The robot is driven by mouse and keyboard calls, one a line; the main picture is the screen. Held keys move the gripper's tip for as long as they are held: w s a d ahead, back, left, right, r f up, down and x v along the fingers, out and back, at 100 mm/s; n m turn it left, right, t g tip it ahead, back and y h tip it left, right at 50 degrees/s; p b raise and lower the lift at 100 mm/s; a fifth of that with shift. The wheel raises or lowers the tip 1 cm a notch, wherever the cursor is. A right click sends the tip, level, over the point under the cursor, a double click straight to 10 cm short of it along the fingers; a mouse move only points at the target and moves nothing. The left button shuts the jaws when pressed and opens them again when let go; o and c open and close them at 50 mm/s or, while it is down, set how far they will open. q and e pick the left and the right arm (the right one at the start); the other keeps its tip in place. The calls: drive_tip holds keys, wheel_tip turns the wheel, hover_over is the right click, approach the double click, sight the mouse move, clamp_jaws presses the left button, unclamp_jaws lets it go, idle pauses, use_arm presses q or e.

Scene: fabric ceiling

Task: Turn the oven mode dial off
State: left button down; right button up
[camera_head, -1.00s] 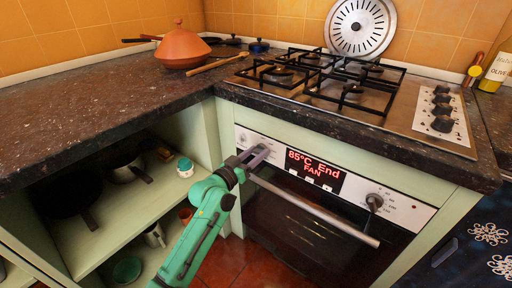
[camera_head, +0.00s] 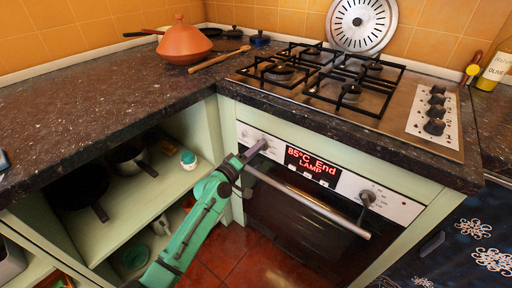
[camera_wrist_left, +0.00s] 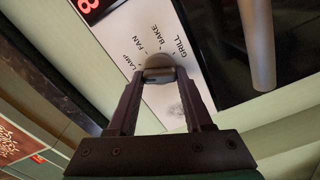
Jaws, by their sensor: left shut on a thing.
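The oven (camera_head: 290,230) has a white control panel with a red display (camera_head: 312,165) reading "85°C End LAMP". My left gripper (camera_head: 252,152) is at the left end of this panel. In the left wrist view, the fingers of my left gripper (camera_wrist_left: 158,80) are closed on the grey mode dial (camera_wrist_left: 159,72). The labels LAMP, FAN, BAKE and GRILL show around the dial. Most of the dial is hidden by the fingers, so its pointer is unclear. My right gripper is not in view.
The oven door's bar handle (camera_head: 308,200) juts out just below the panel. A second dial (camera_head: 367,198) is at the panel's right. A dark countertop (camera_head: 100,110) overhangs the oven and open shelves. A gas hob (camera_head: 335,85) sits above.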

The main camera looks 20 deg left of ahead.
use_arm(q)
drive_tip(key=n+p, duration=0.1)
drive_tip(key=n, duration=0.3)
drive_tip(key=shift+f+n, duration=0.1)
drive_tip(key=shift+n, duration=0.2)
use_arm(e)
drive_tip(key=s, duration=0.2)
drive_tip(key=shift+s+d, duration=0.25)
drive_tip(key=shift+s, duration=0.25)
use_arm(q)
drive_tip(key=shift+c, duration=1.6)
unclamp_jaws()
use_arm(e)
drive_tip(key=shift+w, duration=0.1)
